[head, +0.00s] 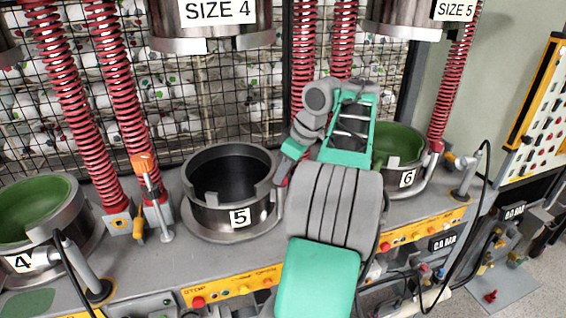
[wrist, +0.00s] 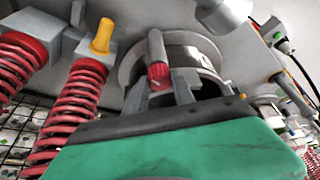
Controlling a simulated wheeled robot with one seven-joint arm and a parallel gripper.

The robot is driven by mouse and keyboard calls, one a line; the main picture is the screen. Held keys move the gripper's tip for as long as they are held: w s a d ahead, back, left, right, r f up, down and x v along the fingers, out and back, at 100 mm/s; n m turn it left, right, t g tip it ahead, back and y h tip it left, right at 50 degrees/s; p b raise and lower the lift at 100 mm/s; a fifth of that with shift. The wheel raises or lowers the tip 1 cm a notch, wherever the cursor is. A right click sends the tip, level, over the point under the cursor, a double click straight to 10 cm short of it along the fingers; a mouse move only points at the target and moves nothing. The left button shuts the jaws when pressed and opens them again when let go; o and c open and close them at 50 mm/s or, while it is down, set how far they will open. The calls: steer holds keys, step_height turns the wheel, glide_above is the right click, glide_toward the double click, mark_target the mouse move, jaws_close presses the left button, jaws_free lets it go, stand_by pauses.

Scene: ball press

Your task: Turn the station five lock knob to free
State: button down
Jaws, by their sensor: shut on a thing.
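The station five pot (head: 236,205) is a dark open cylinder with a "5" label on its front. My gripper (head: 287,155) is at its right side, its tips mostly hidden behind my arm in the head view. In the wrist view the lock knob (wrist: 158,76) is a ribbed red end on a grey cylinder, beside the pot rim (wrist: 196,40). My gripper (wrist: 168,88) is shut on this knob, with its grey fingers close around it. The knob's lock or free marking cannot be read.
Red springs (wrist: 78,110) and an orange handle (wrist: 102,36) stand left of the knob in the wrist view. The station six pot (head: 398,150) is right of my arm. A yellow button panel (head: 228,286) runs along the bench front. The size 5 press head (head: 405,18) hangs above.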

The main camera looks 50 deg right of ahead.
steer(key=shift+r+n+y+p, duration=0.15)
steer(key=shift+n+y+p, duration=0.15)
steer(key=shift+n+p, duration=0.25)
steer(key=c, duration=1.3)
jaws_free()
steer(key=shift+w, duration=0.1)
steer(key=shift+c, duration=0.2)
steer(key=p+v, duration=0.5)
steer(key=v, duration=0.2)
steer(key=shift+r, duration=0.25)
